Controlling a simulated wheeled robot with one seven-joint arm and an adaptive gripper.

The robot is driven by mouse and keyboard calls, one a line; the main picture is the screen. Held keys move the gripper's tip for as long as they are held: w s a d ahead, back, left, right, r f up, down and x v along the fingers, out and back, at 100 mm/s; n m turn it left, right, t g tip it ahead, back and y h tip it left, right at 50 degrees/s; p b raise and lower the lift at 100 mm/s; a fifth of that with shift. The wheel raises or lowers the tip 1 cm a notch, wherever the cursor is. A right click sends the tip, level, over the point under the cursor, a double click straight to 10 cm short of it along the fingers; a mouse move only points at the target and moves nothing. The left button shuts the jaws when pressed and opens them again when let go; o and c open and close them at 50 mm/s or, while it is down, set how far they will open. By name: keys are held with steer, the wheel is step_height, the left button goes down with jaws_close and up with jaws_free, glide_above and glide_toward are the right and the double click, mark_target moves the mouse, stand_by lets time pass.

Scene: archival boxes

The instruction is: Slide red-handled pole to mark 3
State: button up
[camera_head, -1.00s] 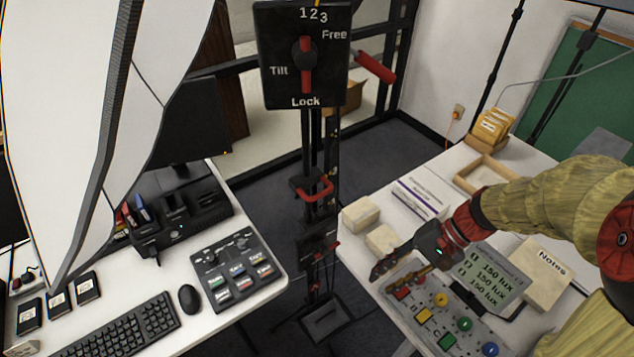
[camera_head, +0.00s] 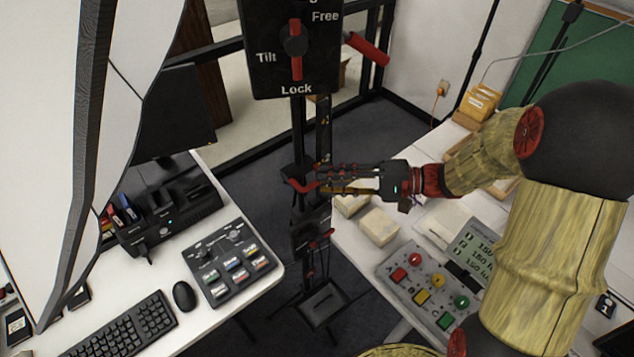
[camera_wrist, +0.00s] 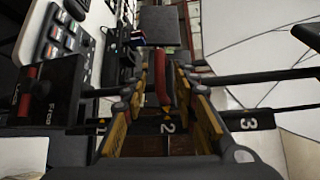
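The red handle (camera_head: 302,186) is on the black upright pole (camera_head: 298,135) in the head view. My gripper (camera_head: 322,180) reaches it from the right, its fingertips at the handle's right end. In the wrist view the red handle (camera_wrist: 161,78) lies between my two spread fingers (camera_wrist: 163,70). The fingers do not look closed on it; contact is unclear. White marks 1 (camera_wrist: 101,126), 2 (camera_wrist: 168,127) and 3 (camera_wrist: 249,123) show along a dark bar. The handle lines up near mark 2.
A black panel (camera_head: 268,70) labelled Free, Tilt and Lock is above the handle. A red lever (camera_head: 367,48) sticks out beside it.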

mark_target(298, 186)
steer(key=shift+x, duration=1.75)
steer(key=shift+c, duration=0.5)
jaws_close()
